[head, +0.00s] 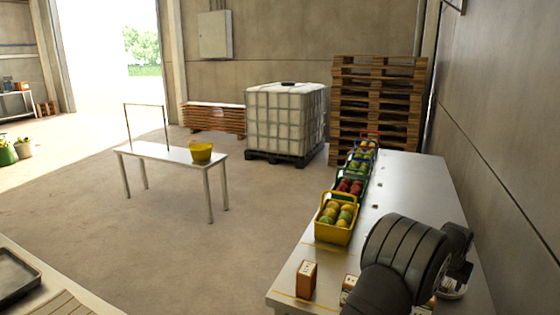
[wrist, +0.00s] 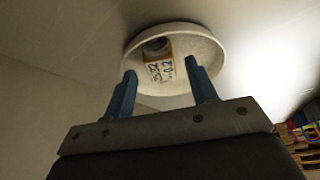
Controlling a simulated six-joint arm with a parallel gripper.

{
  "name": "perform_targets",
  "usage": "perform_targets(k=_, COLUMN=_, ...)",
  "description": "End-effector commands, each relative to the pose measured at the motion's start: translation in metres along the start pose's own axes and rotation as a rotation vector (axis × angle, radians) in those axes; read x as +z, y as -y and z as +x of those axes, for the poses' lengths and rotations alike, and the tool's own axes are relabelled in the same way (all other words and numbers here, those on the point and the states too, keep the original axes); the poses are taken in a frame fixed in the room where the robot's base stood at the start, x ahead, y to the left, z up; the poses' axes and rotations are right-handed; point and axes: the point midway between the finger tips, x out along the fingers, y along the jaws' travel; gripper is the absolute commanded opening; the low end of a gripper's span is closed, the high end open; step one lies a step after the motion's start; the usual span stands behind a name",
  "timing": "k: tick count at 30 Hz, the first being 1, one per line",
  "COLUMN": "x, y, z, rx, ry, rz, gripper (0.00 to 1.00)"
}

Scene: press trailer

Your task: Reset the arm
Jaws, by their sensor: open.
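My gripper (wrist: 160,68) shows in the wrist view with its two blue fingers apart. Between and beyond the fingertips is a round white dish (wrist: 206,46). A small container with an orange-and-white printed label (wrist: 160,72) is in the dish. I cannot tell whether the fingers touch the dish. In the head view my dark arm reaches over the right-hand table (head: 425,185) and hides most of the gripper. A pale round rim (head: 453,293) shows just below the arm's end.
Small brown-and-white boxes (head: 307,279) stand at the table's near end, partly behind my arm. A yellow crate of fruit (head: 335,219) and several more crates line its left edge. A wall (head: 510,130) runs close on the right.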

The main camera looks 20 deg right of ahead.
Motion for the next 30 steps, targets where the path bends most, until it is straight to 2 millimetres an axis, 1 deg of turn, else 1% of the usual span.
perform_targets(k=1, x=-0.003, y=0.0, z=-0.005, rx=0.0, ry=-0.004, rz=0.0, gripper=0.52)
perform_targets(k=13, x=-0.003, y=0.0, z=-0.008, rx=0.0, ry=-0.002, rz=0.0, gripper=0.52)
perform_targets(k=17, x=-0.005, y=0.0, z=-0.016, rx=0.0, ry=-0.004, rz=0.0, gripper=0.52)
perform_targets(k=20, x=-0.006, y=0.0, z=-0.028, rx=0.0, ry=-0.005, rz=0.0, gripper=0.52)
perform_targets(k=30, x=-0.006, y=0.0, z=-0.095, rx=-0.001, ry=-0.006, rz=0.0, gripper=0.52)
